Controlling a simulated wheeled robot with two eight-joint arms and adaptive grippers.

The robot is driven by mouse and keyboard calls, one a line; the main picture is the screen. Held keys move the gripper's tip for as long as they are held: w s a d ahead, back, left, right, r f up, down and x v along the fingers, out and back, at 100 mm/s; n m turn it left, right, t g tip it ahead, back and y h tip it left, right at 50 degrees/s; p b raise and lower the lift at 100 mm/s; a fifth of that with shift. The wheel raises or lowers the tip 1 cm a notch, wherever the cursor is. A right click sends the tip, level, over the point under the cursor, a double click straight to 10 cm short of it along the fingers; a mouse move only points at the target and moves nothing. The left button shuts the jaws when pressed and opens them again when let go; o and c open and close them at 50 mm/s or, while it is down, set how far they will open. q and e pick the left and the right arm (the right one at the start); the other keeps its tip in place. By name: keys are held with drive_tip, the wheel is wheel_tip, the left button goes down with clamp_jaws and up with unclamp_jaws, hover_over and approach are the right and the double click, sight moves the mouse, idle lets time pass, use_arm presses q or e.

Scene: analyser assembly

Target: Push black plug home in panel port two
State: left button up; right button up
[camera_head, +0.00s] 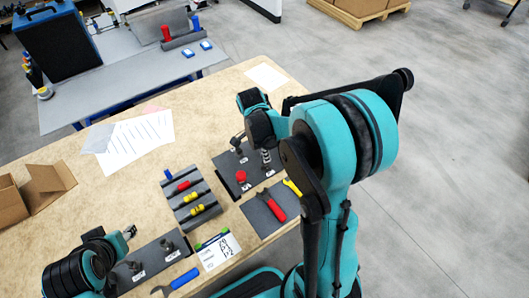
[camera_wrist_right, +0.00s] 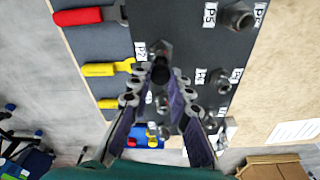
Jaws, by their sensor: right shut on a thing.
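My right gripper (camera_wrist_right: 160,92) is shut on the black plug (camera_wrist_right: 160,72), which shows as a dark round body between its fingers in the right wrist view. The plug's tip is over the dark panel (camera_wrist_right: 185,30), beside a port next to the label that reads P2 (camera_wrist_right: 140,51). I cannot tell how deep the plug sits in it. In the head view the right gripper (camera_head: 267,157) is low over the panel (camera_head: 225,161), and the plug is largely hidden. My left gripper (camera_head: 129,232) is at the front left, away from the panel; its jaw opening is unclear.
Other ports with labels stand around the plug, one at the far right (camera_wrist_right: 238,17). A red cap (camera_head: 241,176) is close by on the panel. A mat with a red-handled tool (camera_head: 273,208) and a yellow wrench (camera_head: 292,187) lies in front. A tool rack (camera_head: 190,200) stands left.

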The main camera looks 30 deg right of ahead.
drive_tip(key=shift+f+b, duration=0.4)
drive_tip(key=shift+f, duration=0.15)
drive_tip(key=o, duration=0.9)
drive_tip(key=shift+r, duration=0.1)
drive_tip(key=r, duration=0.4)
drive_tip(key=a+r, duration=0.1)
drive_tip(key=r, duration=0.6)
drive_tip(key=shift+w+a+r, duration=0.15)
drive_tip(key=shift+a+r, duration=0.2)
drive_tip(key=shift+a, duration=0.05)
